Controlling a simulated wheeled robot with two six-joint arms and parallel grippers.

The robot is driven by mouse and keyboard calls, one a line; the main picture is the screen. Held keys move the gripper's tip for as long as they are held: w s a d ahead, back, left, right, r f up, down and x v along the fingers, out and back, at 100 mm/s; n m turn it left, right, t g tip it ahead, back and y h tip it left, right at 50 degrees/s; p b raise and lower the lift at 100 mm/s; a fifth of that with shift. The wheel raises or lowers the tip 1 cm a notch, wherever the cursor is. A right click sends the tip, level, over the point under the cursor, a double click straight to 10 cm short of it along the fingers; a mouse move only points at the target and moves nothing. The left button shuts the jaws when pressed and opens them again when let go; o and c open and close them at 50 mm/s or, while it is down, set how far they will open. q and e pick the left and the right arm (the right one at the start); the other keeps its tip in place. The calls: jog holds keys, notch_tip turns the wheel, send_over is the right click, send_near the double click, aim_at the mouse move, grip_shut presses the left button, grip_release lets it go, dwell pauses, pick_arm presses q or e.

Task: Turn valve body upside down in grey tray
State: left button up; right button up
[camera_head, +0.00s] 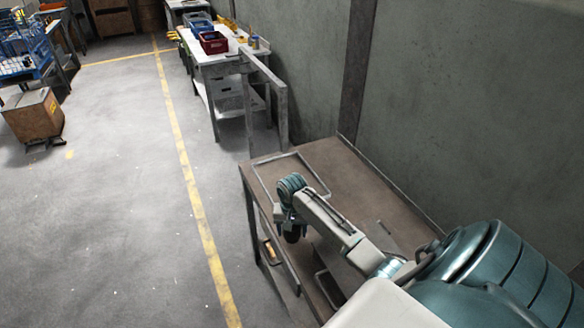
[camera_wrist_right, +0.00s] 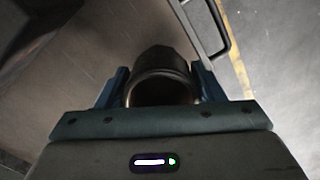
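My right gripper (camera_head: 291,232) reaches in over the brown table and points down near the grey tray (camera_head: 262,184), a thin-rimmed frame at the table's far left end. In the right wrist view, the two blue fingers of this gripper (camera_wrist_right: 161,88) stand on either side of a dark, round, hollow metal part, which looks like the valve body (camera_wrist_right: 160,62). The fingers appear closed on its sides. Its open round end faces the wrist camera, and its far end is hidden. My left gripper is not in view.
The brown table (camera_head: 345,170) stands against a grey-green wall (camera_head: 460,110), with free surface behind the arm. A grey post stands beyond its far end. A white workbench with blue and red bins (camera_head: 213,43) is farther back. Open floor lies at left.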

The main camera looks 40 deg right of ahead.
jog(key=shift+o, duration=1.3)
jog(key=shift+r, duration=0.1)
notch_tip(320, 180, up, 6)
jog(key=p, duration=0.6)
jog(key=shift+p, duration=0.4)
notch_tip(320, 180, up, 6)
